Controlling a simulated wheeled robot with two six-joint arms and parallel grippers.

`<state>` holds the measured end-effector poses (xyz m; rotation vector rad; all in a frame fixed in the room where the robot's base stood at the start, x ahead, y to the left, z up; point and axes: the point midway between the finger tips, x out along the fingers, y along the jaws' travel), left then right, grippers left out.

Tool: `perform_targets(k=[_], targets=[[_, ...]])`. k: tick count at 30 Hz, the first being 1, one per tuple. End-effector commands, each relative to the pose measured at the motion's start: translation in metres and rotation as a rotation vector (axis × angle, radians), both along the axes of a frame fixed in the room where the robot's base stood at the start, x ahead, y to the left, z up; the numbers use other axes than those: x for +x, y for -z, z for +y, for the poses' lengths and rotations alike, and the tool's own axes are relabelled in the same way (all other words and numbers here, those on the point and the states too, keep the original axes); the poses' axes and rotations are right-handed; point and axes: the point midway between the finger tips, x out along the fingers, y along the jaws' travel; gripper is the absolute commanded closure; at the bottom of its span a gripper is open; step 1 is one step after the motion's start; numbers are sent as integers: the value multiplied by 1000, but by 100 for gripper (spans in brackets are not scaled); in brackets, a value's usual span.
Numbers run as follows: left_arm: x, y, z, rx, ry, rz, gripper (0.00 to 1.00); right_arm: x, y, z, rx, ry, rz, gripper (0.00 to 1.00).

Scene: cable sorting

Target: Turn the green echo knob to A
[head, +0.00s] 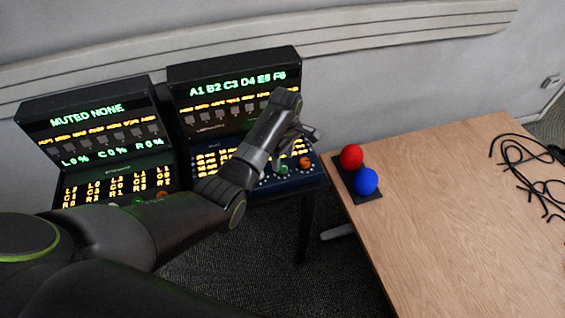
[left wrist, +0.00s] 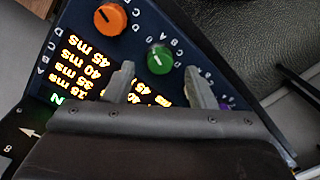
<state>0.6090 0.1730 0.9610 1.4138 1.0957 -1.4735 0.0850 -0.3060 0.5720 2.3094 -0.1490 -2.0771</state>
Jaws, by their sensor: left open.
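The green echo knob (head: 284,170) is on the lower panel of the right-hand console. In the left wrist view the green knob (left wrist: 159,59) has a pale pointer mark and letters A to D around it; which letter it points to is too small to tell. My left gripper (head: 303,132) is over this panel. In the left wrist view its two fingers (left wrist: 160,74) are spread and empty, one on each side of the knob's near edge, not closed on it. Contact cannot be told.
An orange knob (left wrist: 110,18) is beside the green one. A second console (head: 90,125) stands at the left. A wooden table (head: 450,220) at the right carries a red ball (head: 351,156), a blue ball (head: 366,181) and black cables (head: 520,160).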

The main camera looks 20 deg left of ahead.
Motion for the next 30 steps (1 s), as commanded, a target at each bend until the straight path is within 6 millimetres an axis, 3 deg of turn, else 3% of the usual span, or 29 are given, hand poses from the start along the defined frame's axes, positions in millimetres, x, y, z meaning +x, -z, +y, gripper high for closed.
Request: perform_targets(k=[7,18,28,30], targets=[[-2,27,0,-1,0,1,49,0,-2,0,0,0,0,64],[-2,31,1,0,0,1,51,0,-2,0,0,0,0,64],[-2,31,1,0,0,1,94,0,-2,0,0,0,0,64],[-2,30,1,0,1,1,94,0,-2,0,0,0,0,64]])
